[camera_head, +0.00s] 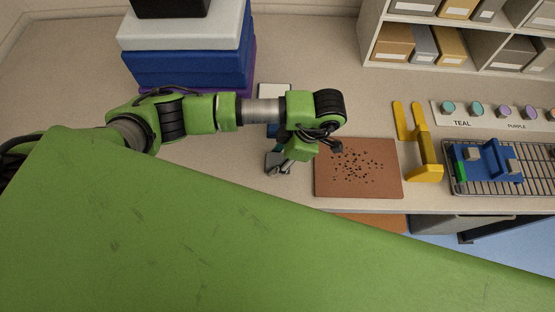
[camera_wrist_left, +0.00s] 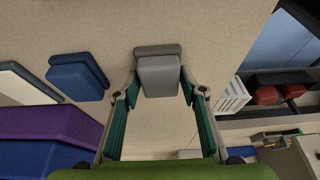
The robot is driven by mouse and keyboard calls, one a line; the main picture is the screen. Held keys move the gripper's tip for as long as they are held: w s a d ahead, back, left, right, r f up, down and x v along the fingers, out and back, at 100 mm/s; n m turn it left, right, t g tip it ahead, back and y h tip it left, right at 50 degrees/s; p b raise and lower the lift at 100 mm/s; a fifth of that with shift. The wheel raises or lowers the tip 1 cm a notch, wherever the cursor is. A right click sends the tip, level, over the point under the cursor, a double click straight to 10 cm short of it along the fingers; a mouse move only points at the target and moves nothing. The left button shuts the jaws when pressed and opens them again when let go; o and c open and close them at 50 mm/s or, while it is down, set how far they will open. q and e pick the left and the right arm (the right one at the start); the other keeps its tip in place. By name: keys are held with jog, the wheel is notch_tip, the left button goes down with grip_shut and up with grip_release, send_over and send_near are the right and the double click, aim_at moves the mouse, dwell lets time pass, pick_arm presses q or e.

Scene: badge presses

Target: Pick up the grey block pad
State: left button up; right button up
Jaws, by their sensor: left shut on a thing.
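The grey block pad (camera_wrist_left: 158,75) is a small, rounded grey block between the fingertips of my left gripper (camera_wrist_left: 160,82) in the left wrist view. The fingers are shut on its two sides. In the head view the left gripper (camera_head: 279,168) points down at the worktop, left of the brown mat, and the grey pad (camera_head: 272,159) shows partly beside its fingers. I cannot tell whether the pad touches the worktop. My right gripper is not in view.
A blue pad (camera_wrist_left: 77,77) and a white pad (camera_wrist_left: 25,85) lie nearby. Stacked boxes (camera_head: 185,70) stand at the back left. A speckled brown mat (camera_head: 388,180), a yellow tool (camera_head: 427,150) and a wire rack (camera_head: 530,180) with a blue device are to the right.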

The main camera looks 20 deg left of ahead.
pick_arm(q)
jog(key=shift+w+r+b, duration=0.1)
jog(key=shift+r+b, duration=0.4)
jog(key=shift+r, duration=0.2)
jog(key=shift+r+b, duration=0.45)
jog(key=shift+r, duration=0.2)
jog(key=s+d+r+b, duration=0.1)
jog(key=s+d+r, duration=0.9)
jog(key=shift+r, duration=0.15)
jog(key=shift+o, duration=0.9)
jog(key=shift+w+d, duration=0.1)
jog(key=shift+c, duration=0.3)
